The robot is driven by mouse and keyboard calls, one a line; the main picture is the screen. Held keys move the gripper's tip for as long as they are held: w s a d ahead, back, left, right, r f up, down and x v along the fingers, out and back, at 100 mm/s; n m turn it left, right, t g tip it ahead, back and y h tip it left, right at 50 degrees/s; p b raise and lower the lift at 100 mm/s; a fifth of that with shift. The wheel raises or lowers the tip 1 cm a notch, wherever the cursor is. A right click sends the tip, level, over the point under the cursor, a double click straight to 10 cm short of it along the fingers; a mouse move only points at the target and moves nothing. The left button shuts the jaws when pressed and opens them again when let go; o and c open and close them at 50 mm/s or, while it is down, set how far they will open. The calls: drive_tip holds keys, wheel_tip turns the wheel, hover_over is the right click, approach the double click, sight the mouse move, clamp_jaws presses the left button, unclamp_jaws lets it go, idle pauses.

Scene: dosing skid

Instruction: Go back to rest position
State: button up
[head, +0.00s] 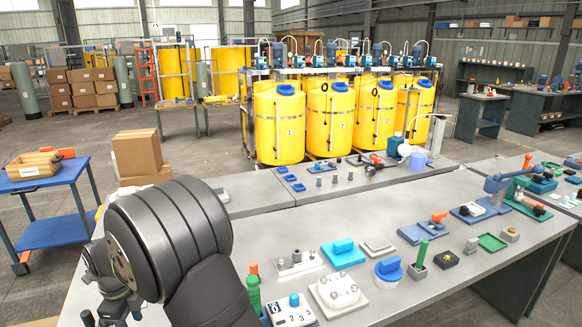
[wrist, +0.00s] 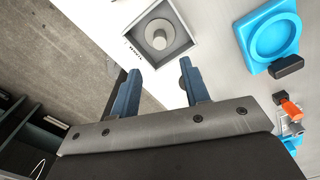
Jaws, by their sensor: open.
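My gripper (wrist: 160,68) shows in the wrist view with its two blue-grey fingers apart and nothing between them. Its fingertips point toward a pale square box with a round grey knob or peg (wrist: 158,36) in it. They appear apart from it, though the exact gap is hard to judge. In the head view my dark arm fills the lower left, at the left end of the grey bench (head: 240,206). The fingers cannot be made out there.
A light-blue round holder (wrist: 271,40) with a black block and an orange-handled part (wrist: 290,108) lie right in the wrist view. A blue cart (head: 50,234) stands left.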

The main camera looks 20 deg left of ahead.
wheel_tip(320, 180, down, 12)
drive_tip(key=shift+r, duration=0.25)
drive_tip(key=r, duration=0.5)
drive_tip(key=shift+w+d+r, duration=0.15)
drive_tip(key=shift+w+d, duration=0.15)
drive_tip(key=w+d+r, duration=0.6)
drive_tip(key=w+d, duration=0.1)
drive_tip(key=d, duration=0.1)
drive_tip(key=w+a+r+m, duration=0.2)
drive_tip(key=w+m, duration=0.2)
drive_tip(key=w, duration=1.3)
drive_tip(key=shift+m, duration=0.3)
drive_tip(key=s+a+f, duration=0.1)
drive_tip(key=a+f, duration=0.1)
drive_tip(key=a, duration=0.1)
drive_tip(key=s+a+f, duration=0.1)
drive_tip(key=a+f, duration=0.1)
drive_tip(key=a, duration=0.1)
drive_tip(key=s+a+f, duration=0.2)
drive_tip(key=a, duration=0.1)
drive_tip(key=shift+a+f, duration=0.2)
drive_tip(key=shift+a, duration=0.1)
drive_tip(key=shift+a+f, duration=0.25)
drive_tip(key=shift+f, duration=0.1)
